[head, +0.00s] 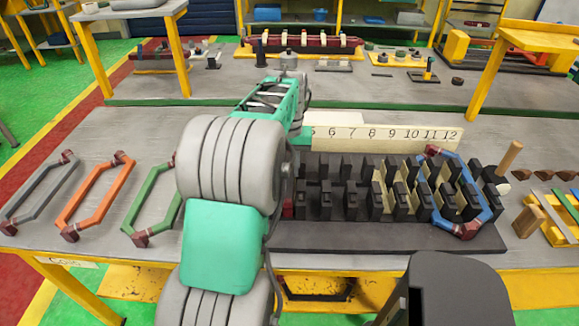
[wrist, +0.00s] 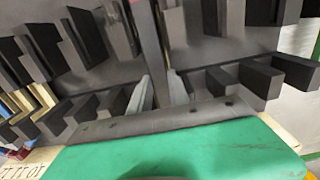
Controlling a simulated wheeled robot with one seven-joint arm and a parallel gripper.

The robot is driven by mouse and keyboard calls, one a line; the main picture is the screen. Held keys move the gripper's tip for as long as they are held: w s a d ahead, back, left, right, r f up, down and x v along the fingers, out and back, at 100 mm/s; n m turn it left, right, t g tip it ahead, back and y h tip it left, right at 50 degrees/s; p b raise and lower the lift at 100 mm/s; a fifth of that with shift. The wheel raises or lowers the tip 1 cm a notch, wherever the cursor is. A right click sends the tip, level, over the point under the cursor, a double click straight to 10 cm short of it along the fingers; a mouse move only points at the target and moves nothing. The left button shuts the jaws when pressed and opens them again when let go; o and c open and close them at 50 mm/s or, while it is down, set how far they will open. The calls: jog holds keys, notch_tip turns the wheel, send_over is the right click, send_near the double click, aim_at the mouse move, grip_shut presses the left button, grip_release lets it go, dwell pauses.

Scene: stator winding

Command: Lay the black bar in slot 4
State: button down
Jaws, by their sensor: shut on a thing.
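The slotted black block (head: 330,235) lies on the table, with rows of black teeth and a number strip (head: 390,138) behind it reading 5 to 12. Slot 4 and the lower numbers are hidden behind my arm in the head view. In the wrist view, my gripper (wrist: 160,92) is shut on the dark bar (wrist: 150,45), which runs away from the fingers between the teeth, with dark red near its far end. A dark red end (head: 288,210) shows beside my arm in the head view. I cannot tell whether the bar touches the slot floor.
A blue coil (head: 473,198) sits in the block's right end. Grey (head: 42,195), orange (head: 92,190) and green (head: 155,200) coils lie on the table at left. A mallet (head: 508,160), a wooden block (head: 528,220) and a yellow tray (head: 550,225) are at right.

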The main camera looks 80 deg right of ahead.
aim_at(290, 171)
jog(key=shift+f, duration=0.45)
dwell(0.7)
jog(key=c, duration=1.1)
grip_release()
jog(key=shift+c, duration=0.2)
jog(key=shift+r, duration=0.15)
jog(key=shift+r+p, duration=0.55)
jog(key=shift+r, duration=0.1)
notch_tip(290, 171, up, 8)
jog(key=p, duration=0.5)
jog(key=shift+f+p, duration=0.25)
jog(key=shift+p, duration=0.05)
